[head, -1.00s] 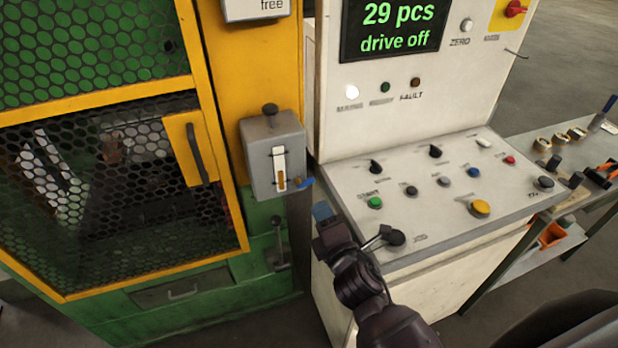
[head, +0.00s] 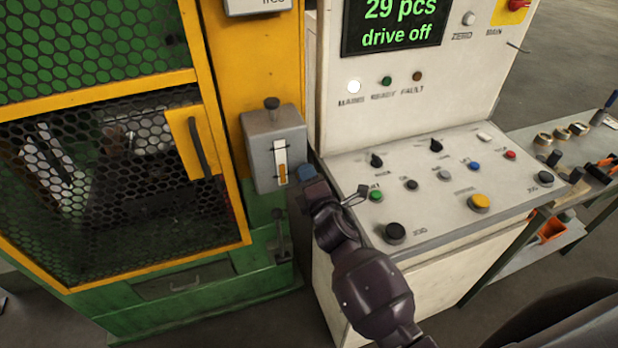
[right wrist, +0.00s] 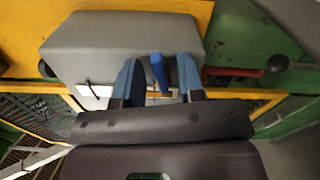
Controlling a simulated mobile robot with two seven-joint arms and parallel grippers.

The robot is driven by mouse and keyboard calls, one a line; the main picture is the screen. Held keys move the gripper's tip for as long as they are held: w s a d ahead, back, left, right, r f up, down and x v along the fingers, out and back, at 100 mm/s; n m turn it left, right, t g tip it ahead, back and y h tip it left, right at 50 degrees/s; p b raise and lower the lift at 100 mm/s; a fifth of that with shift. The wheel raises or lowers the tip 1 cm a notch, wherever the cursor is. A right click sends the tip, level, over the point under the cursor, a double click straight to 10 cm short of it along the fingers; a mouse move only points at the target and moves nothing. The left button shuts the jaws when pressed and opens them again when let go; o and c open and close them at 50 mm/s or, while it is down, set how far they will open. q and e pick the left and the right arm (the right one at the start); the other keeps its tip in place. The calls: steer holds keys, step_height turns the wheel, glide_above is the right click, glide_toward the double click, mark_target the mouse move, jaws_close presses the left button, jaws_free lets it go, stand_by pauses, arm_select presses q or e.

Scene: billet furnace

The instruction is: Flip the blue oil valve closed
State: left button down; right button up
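The blue oil valve (right wrist: 159,72) is a small blue lever on the side of the grey oil box (head: 262,160). In the right wrist view it stands between the two blue fingertips of my right gripper (right wrist: 160,82). The fingers are open, one on each side of the lever, with a gap visible on both sides. In the head view my right gripper (head: 306,175) is at the lower right edge of the box and hides the valve. My left gripper is not in view.
The white control console (head: 440,190) with buttons is close on the right. A green and yellow machine with a mesh door (head: 120,190) is on the left.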

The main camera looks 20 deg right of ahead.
jaws_close()
steer(key=m, duration=0.2)
steer(key=shift+f+m, duration=0.25)
steer(key=shift+m, duration=0.15)
jaws_free()
steer(key=s, duration=0.7)
steer(key=shift+s+d+b, duration=0.15)
steer(key=shift+s+b, duration=0.1)
steer(key=shift+b, duration=0.05)
